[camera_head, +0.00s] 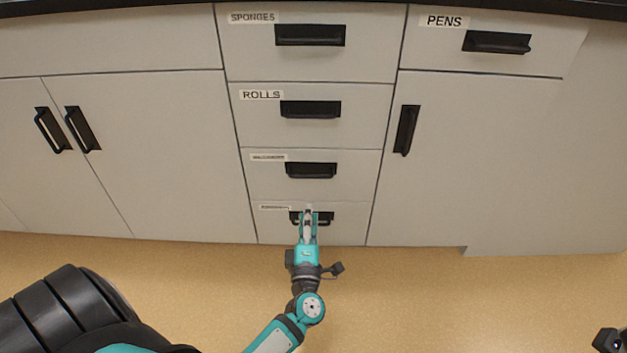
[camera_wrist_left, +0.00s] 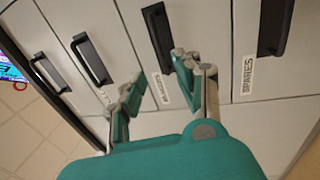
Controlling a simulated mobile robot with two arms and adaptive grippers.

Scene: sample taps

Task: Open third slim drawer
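The third slim drawer (camera_head: 268,178) is in the middle column of the cabinet in the head view, below ROLLS. It looks shut, and its small label is too blurred to read. Its dark bar handle (camera_head: 311,170) also shows in the left wrist view (camera_wrist_left: 158,35). My left gripper (camera_head: 308,210) points at the drawers and overlaps the bottom drawer's handle in the head view. In the left wrist view its fingers (camera_wrist_left: 160,80) are apart, with the lower end of the third handle between the tips. I cannot tell the remaining distance. My right gripper's fingers are not in view.
The SPONGES drawer (camera_head: 245,55) and ROLLS drawer (camera_head: 255,125) are above, flush. The bottom drawer, labelled SPARES (camera_wrist_left: 248,75), is below. A PENS drawer (camera_head: 420,50) and a door (camera_head: 460,160) are on the right; double doors are on the left. The floor (camera_head: 450,300) in front looks clear.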

